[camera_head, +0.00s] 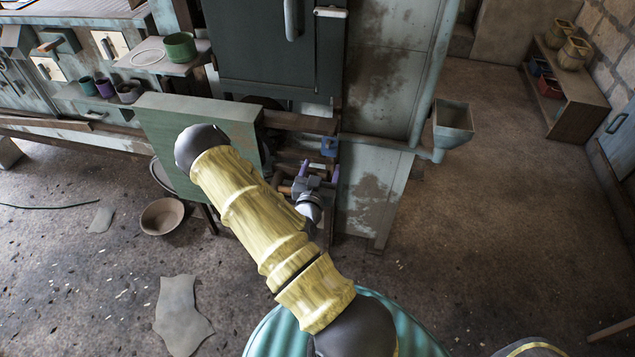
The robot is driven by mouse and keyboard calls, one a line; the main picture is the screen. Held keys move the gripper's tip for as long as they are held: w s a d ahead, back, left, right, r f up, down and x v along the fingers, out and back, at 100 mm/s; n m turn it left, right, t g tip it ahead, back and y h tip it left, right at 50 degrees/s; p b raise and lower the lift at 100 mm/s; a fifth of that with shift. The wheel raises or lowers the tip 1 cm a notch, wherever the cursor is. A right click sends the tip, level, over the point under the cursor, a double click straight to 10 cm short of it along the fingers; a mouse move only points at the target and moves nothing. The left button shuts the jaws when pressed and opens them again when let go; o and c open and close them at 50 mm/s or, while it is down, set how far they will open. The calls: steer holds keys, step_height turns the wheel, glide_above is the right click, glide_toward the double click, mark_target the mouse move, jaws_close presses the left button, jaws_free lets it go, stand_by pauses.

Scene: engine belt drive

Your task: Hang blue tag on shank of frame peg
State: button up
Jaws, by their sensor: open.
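My gripper (320,170) is in the middle of the view, at the side of the engine frame, with its two purple fingers apart and nothing visible between them. A small blue piece (329,146), which looks like the blue tag, is just beyond the fingertips, below the right end of a brown wooden beam (297,121). It appears apart from the fingers. The frame peg's shank cannot be made out clearly here, so I cannot tell whether the tag is on it. My forearm hides part of the frame.
A green panel (170,118) stands left of my arm. A dark green cabinet (262,45) rises behind. A grey hopper (453,122) juts out at right. A bowl (161,216) and grey scraps (181,315) lie on the floor.

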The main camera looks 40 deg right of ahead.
steer(key=v, duration=0.4)
stand_by(0.5)
steer(key=w+a+r+n+g+y+p, duration=0.1)
steer(key=a+r+g+y+p, duration=0.3)
steer(key=a, duration=0.4)
steer(key=a+r+n+g+y+p, duration=0.1)
steer(key=a+r+g+y, duration=0.1)
steer(key=a+r+y, duration=0.4)
steer(key=s+a+r+n+g+y+p, duration=0.3)
steer(key=s+a+r+n, duration=0.4)
steer(key=s+r, duration=0.4)
steer(key=shift+a+r+n+y, duration=0.15)
steer(key=shift+a+n+y, duration=0.15)
steer(key=shift+a+n, duration=0.1)
